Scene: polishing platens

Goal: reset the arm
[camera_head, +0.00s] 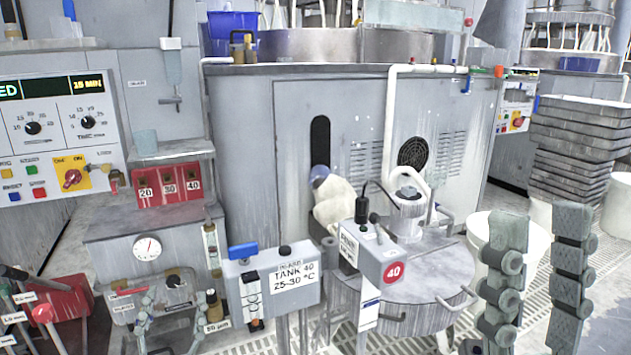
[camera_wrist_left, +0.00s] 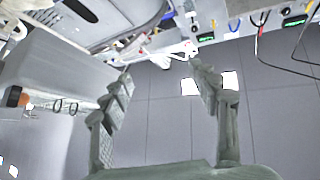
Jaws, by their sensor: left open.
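My left gripper (camera_wrist_left: 160,75) shows in the left wrist view. Its two grey-green jointed fingers stand apart with nothing between them.
A tank with a round lid (camera_head: 405,288) and a red 40 sign stands at the centre. A grey TANK 40 box (camera_head: 272,283) is left of it. A control panel (camera_head: 55,135) is at the left. Stacked grey trays (camera_head: 572,150) stand at the right. Grated floor shows at the lower right.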

